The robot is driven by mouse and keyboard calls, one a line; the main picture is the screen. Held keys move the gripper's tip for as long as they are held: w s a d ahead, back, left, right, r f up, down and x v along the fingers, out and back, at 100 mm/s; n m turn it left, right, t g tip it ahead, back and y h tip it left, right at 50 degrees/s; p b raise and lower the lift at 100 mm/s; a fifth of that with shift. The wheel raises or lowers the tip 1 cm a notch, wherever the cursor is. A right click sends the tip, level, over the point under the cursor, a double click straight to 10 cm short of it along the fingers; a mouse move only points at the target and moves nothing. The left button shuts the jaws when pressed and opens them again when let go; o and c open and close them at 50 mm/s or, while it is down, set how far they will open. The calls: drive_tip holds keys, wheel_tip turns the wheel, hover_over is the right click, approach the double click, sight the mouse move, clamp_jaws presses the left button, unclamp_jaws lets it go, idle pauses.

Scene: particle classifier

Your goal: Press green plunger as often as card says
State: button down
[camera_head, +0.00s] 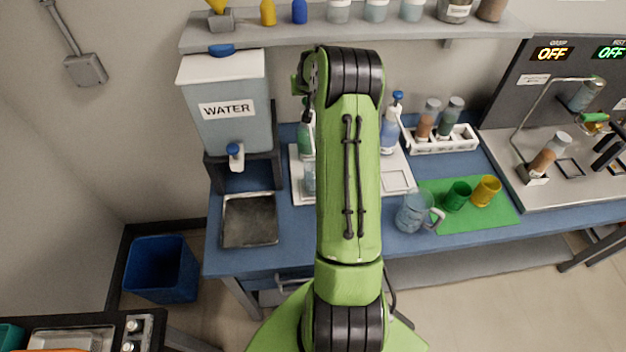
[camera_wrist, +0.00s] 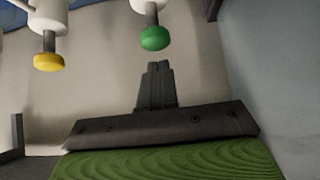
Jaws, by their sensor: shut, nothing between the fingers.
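The green plunger (camera_wrist: 155,39) shows in the wrist view as a round knob on a dark stem from a white fitting. A yellow plunger (camera_wrist: 48,62) of the same kind is to its left. My gripper (camera_wrist: 157,68) is shut and empty, its fingertips close to the green knob in the picture with a small visible gap. A blue pump bottle (camera_head: 391,125) and part of a green bottle (camera_head: 305,140) flank my arm. I cannot make out a card with a readable number.
A water tank (camera_head: 225,105) stands at left on the blue table (camera_head: 270,255), with a dark tray (camera_head: 250,220) below it. A glass mug (camera_head: 412,213) stands right of my arm, near green (camera_head: 457,196) and yellow (camera_head: 486,191) cups. A shelf (camera_head: 290,38) runs behind.

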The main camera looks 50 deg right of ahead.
drive_tip(key=shift+f+b, duration=1.65)
drive_tip(key=shift+f, duration=0.1)
drive_tip(key=shift+r, duration=0.15)
drive_tip(key=shift+r+p, duration=0.8)
drive_tip(key=shift+r, duration=0.85)
drive_tip(key=shift+f, duration=0.2)
drive_tip(key=shift+f+b, duration=1.65)
drive_tip(key=shift+b, duration=0.05)
drive_tip(key=shift+r, duration=0.1)
